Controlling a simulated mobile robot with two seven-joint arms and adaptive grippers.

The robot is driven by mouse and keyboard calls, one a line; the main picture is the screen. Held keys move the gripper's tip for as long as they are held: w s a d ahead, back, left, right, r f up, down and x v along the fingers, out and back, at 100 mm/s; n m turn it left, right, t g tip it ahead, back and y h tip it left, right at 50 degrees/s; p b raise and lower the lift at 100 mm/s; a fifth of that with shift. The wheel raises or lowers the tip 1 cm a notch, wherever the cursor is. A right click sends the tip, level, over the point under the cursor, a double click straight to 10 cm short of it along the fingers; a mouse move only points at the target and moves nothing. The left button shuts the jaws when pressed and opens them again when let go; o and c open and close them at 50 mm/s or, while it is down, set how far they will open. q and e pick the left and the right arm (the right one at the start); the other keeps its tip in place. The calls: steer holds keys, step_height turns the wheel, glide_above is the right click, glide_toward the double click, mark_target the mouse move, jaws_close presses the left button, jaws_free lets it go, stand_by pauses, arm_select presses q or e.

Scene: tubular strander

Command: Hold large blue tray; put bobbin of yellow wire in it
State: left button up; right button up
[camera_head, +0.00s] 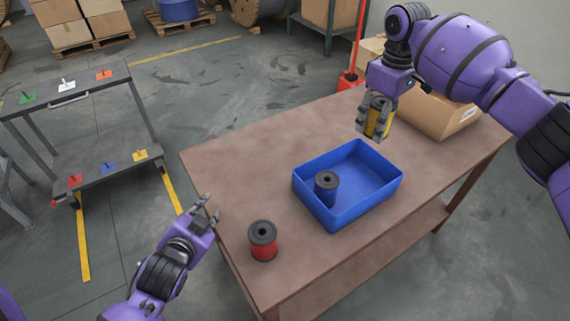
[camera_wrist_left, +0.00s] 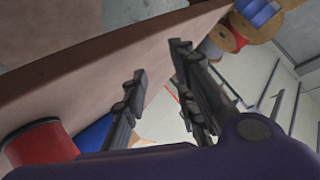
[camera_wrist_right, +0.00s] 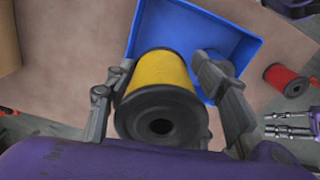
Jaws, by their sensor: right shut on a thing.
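The large blue tray (camera_head: 372,190) rests on the brown table, with a blue-wire bobbin (camera_head: 326,188) standing inside at its left part. My right gripper (camera_head: 374,132) is shut on the bobbin of yellow wire (camera_head: 378,117) and holds it above the table near the tray's back edge. In the right wrist view the yellow bobbin (camera_wrist_right: 160,85) sits between the fingers, with the tray (camera_wrist_right: 190,25) beyond it. My left gripper (camera_head: 205,208) is open and empty at the table's left edge, apart from the tray. It also shows open in the left wrist view (camera_wrist_left: 158,60).
A red-wire bobbin (camera_head: 263,240) stands on the table's front left. A cardboard box (camera_head: 440,122) is at the back right under my right arm. The table (camera_head: 240,165) is clear left of the tray. A grey rack (camera_head: 95,100) with coloured plates stands at the left.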

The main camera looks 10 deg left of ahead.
mark_target(317, 161)
arm_select(q)
steer(key=w+d+h, duration=0.1)
steer(key=w+d, duration=0.1)
steer(key=d, duration=0.1)
steer(key=w+d+m+h, duration=0.1)
steer(key=w+d+h, duration=0.1)
steer(key=w+d, duration=0.1)
steer(key=w+d+m+h, duration=0.1)
steer(key=w+d+h, duration=0.1)
steer(key=w+d, duration=0.1)
steer(key=shift+d+r+g, duration=0.1)
steer(key=shift+d+g, duration=0.1)
steer(key=shift+g, duration=0.2)
steer(key=w+d+r+m+g+h, duration=0.2)
steer(key=w+d+r+h, duration=0.35)
steer(key=w+d, duration=0.2)
steer(key=shift+h, duration=0.35)
steer(key=x, duration=0.8)
steer(key=s+x, duration=0.1)
steer(key=x, duration=0.3)
steer(key=shift+w+d+f, duration=0.1)
steer(key=shift+d, duration=0.4)
arm_select(e)
steer(key=shift+w, duration=0.1)
arm_select(q)
jaws_close()
arm_select(e)
steer(key=shift+f, duration=0.1)
step_height(317, 161, down, 10)
steer(key=shift+r, duration=0.25)
